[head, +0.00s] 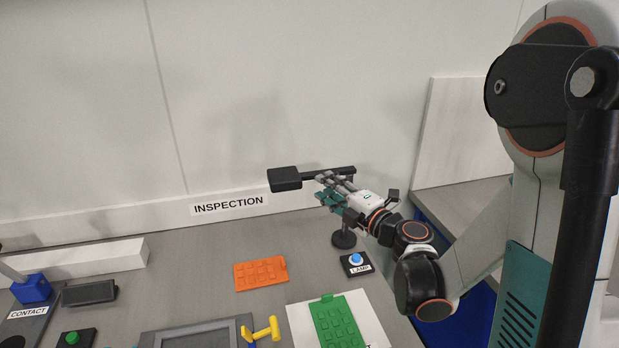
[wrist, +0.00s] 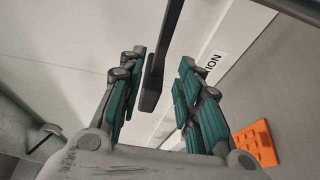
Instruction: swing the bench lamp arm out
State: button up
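The black bench lamp has a flat rectangular head (head: 285,179) at the left end of a thin horizontal arm (head: 315,173). Its round base (head: 344,240) stands on the bench, with the post partly hidden by my gripper. My gripper (head: 324,188) is at the lamp arm, to the right of the lamp head. In the wrist view, the dark lamp piece (wrist: 153,85) shows between the two teal-padded fingers, closer to the left one. The fingers are apart, with a visible gap to the right finger. I cannot tell whether the left finger touches it.
A blue button on the LAMP plate (head: 356,263) is beside the lamp base. A yellow handle (head: 262,331) stands up near the grey fixture (head: 190,333). The wall is close behind.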

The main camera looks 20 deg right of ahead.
aim_at(311, 173)
jog(key=b+x, duration=0.1)
jog(key=x, duration=0.6)
jog(key=shift+w, duration=0.35)
grip_shut()
